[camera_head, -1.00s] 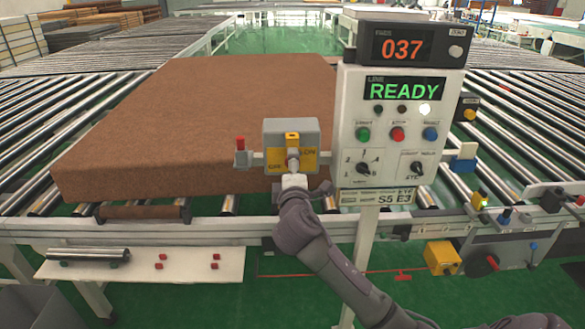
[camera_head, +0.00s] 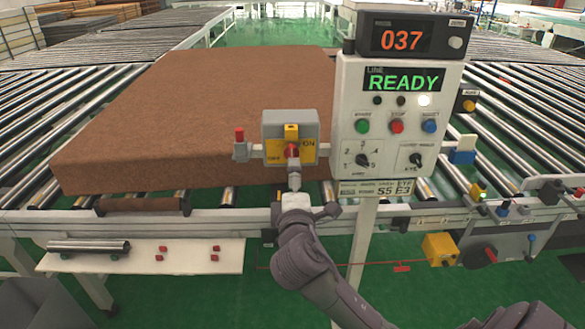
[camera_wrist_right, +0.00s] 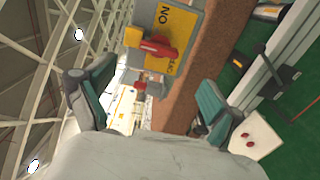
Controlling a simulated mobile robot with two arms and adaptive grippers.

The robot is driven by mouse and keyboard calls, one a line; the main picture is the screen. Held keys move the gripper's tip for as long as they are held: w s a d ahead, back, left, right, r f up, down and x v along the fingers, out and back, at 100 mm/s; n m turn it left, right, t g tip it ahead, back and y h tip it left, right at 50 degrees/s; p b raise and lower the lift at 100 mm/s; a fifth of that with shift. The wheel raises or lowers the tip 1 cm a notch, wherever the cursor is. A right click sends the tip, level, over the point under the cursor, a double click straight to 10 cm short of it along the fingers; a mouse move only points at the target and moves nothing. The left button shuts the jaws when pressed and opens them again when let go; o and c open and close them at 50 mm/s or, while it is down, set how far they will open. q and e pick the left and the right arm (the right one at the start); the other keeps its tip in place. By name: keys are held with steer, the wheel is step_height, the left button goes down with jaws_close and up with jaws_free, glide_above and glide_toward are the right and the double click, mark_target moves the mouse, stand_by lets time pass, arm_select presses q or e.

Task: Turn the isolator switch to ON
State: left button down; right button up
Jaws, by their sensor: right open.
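The isolator switch is a grey box (camera_head: 271,120) with a yellow plate (camera_head: 308,152), labelled OFF at left and ON at right. Its red handle (camera_head: 291,150) looks roughly upright between the labels; I cannot tell its exact setting. The right wrist view shows the red handle (camera_wrist_right: 158,48) beyond the fingers, with the yellow plate (camera_wrist_right: 176,27) behind it. My right gripper (camera_head: 293,180) is just below and in front of the handle. In the right wrist view this gripper (camera_wrist_right: 150,98) has its fingers wide apart, with nothing between them. My left gripper is not in view.
A control panel (camera_head: 345,110) with a READY display stands close to the right of the switch. A brown mattress (camera_head: 190,110) lies on rollers behind it. A red-topped post (camera_head: 240,145) is at its left. A white shelf (camera_head: 200,255) is lower left.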

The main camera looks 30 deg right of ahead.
steer(key=shift+v, duration=1.55)
steer(key=shift+d, duration=0.1)
